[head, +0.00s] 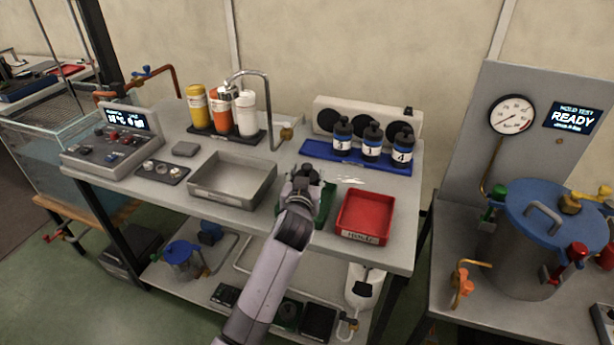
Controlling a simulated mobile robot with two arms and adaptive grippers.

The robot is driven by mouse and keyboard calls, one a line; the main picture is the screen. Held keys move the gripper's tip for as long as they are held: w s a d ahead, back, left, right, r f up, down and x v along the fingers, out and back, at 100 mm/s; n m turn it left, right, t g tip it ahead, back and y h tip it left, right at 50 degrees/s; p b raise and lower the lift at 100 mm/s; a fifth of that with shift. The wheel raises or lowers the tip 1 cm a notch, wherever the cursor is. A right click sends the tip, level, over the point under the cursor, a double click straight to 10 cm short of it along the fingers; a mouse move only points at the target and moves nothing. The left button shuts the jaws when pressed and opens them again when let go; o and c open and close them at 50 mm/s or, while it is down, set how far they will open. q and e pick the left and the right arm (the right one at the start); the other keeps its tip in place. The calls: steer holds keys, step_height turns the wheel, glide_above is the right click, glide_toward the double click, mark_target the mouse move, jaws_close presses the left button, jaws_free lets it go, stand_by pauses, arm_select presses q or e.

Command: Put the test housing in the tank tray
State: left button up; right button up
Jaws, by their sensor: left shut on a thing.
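My left gripper (304,180) is over the green tray (328,204) in the middle of the bench. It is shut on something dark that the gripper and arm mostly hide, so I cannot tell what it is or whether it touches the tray. Several black bottle-like housings with blue-and-white number labels, such as housing 3 (342,135), housing 1 (372,143) and housing 4 (402,148), stand upright on a blue tray (318,148) at the back right. No tray is readably marked as the tank tray. My right gripper is out of view.
An empty grey metal tray (232,196) lies left of the gripper, and a red tray (366,238) lies right. A tall curved faucet (268,110) and bottles (197,105) stand behind. A glass tank (50,165) is far left. A blue-lidded vessel (530,255) is on the right.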

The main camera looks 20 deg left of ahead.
arm_select(q)
steer(key=o, duration=1.1)
steer(key=shift+f, duration=0.2)
steer(key=o, duration=0.5)
steer(key=shift+r, duration=0.1)
steer(key=shift+s+r, duration=0.1)
steer(key=shift+r, duration=0.1)
steer(key=v, duration=1.2)
